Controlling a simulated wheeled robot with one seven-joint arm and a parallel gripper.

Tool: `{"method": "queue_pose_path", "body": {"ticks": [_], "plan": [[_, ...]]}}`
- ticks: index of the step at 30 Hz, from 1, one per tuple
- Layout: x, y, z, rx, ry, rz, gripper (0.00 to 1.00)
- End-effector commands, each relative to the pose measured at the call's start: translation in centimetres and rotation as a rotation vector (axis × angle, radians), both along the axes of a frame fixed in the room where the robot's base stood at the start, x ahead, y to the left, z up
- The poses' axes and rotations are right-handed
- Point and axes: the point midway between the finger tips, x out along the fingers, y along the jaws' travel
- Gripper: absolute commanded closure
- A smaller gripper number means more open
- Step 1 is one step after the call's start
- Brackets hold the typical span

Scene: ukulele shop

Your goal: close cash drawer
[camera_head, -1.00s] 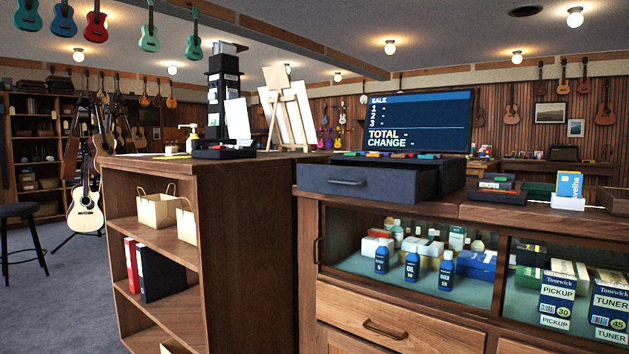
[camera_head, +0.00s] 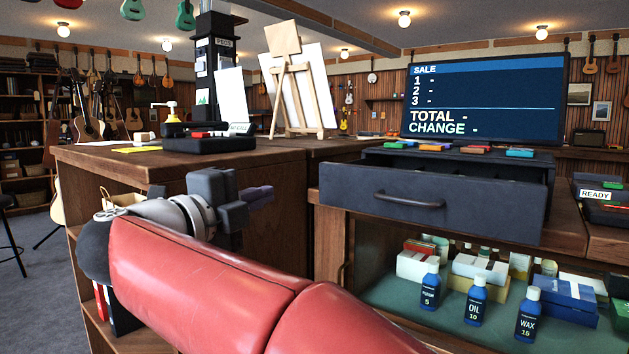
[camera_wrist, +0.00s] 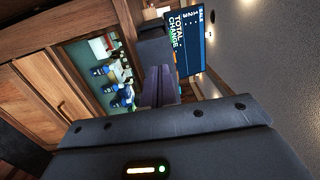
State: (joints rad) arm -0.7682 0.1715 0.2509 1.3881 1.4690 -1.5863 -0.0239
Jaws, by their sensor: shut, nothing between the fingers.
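The cash drawer (camera_head: 405,205) is a dark blue-grey box drawer with a bar handle on its front. It is pulled out from its housing (camera_head: 535,172) on the counter, under the sale screen (camera_head: 486,98). My gripper (camera_head: 262,196) is shut and empty, to the left of the drawer front and apart from it, at about the same height in the picture. In the wrist view, my fingers (camera_wrist: 158,88) show shut, and the screen (camera_wrist: 188,40) appears sideways beyond them.
A wooden shelf unit (camera_head: 270,225) stands behind my gripper, with a black card device (camera_head: 208,143) on top. Small coloured items (camera_head: 475,149) lie on the drawer housing. Another dark device (camera_head: 600,205) sits at right.

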Motion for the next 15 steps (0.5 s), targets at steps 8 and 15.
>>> {"method": "queue_pose_path", "body": {"ticks": [8,15], "plan": [[0.0,-0.4,-1.2,0.042,0.047,-0.059,1.0],[3.9,-3.3,-1.1,0.039,0.046,-0.062,1.0]]}}
